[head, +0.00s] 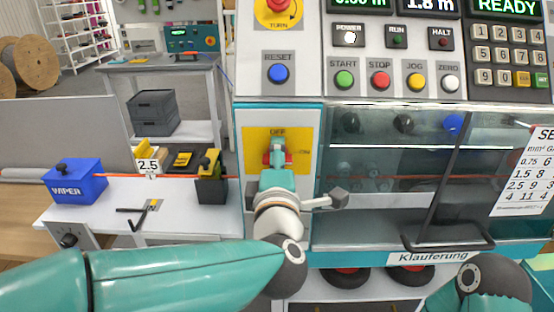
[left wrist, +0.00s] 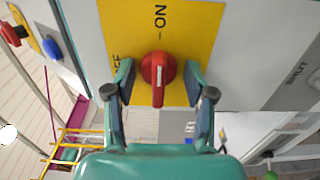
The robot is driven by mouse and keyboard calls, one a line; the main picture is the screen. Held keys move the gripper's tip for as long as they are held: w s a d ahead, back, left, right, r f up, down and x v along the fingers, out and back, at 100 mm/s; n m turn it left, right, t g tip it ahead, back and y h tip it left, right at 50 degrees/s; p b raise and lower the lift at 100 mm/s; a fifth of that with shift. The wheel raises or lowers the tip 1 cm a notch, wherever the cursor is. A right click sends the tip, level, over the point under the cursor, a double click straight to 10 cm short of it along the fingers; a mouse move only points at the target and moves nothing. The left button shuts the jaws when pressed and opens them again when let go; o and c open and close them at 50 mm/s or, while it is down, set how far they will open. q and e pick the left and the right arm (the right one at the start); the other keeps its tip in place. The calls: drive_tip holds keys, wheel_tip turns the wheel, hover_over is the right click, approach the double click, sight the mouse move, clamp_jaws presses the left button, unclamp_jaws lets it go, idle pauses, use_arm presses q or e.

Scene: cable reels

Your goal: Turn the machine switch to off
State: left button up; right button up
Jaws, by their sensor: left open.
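The red rotary switch (left wrist: 158,70) sits on a yellow plate (left wrist: 198,25) on the machine front. Its handle bar with a white mark lies along the line towards the ON label; the OFF label, partly hidden, is to the left in the left wrist view. My left gripper (left wrist: 160,85) is open, with one finger on each side of the knob; I cannot tell whether they touch it. In the head view my left gripper (head: 277,155) covers most of the switch (head: 288,158), in front of the yellow plate (head: 304,138). My right gripper is not in view.
Push buttons, among them the blue reset button (head: 278,73), are above the plate. A glazed guard with a dark handle (head: 448,243) is to the right. A white table (head: 95,208) with a blue box (head: 76,182) and an orange cable stands at left.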

use_arm(q)
drive_tip(key=c, duration=0.7)
drive_tip(key=shift+f+n+b, duration=0.2)
drive_tip(key=shift+n+b, duration=0.1)
drive_tip(key=shift+b, duration=0.2)
drive_tip(key=shift+f+n+b, duration=0.1)
drive_tip(key=shift+n+b, duration=0.8)
drive_tip(key=shift+b, duration=0.4)
drive_tip(key=shift+o, duration=0.2)
drive_tip(key=shift+d+f+n+b, duration=0.1)
drive_tip(key=shift+n+b, duration=2.3)
drive_tip(key=shift+b, duration=0.3)
drive_tip(key=shift+n+b, duration=2.05)
drive_tip(key=shift+n, duration=0.05)
drive_tip(key=shift+n+b, duration=2.1)
drive_tip(key=shift+n, duration=0.3)
drive_tip(key=o, duration=0.8)
drive_tip(key=shift+r, duration=0.3)
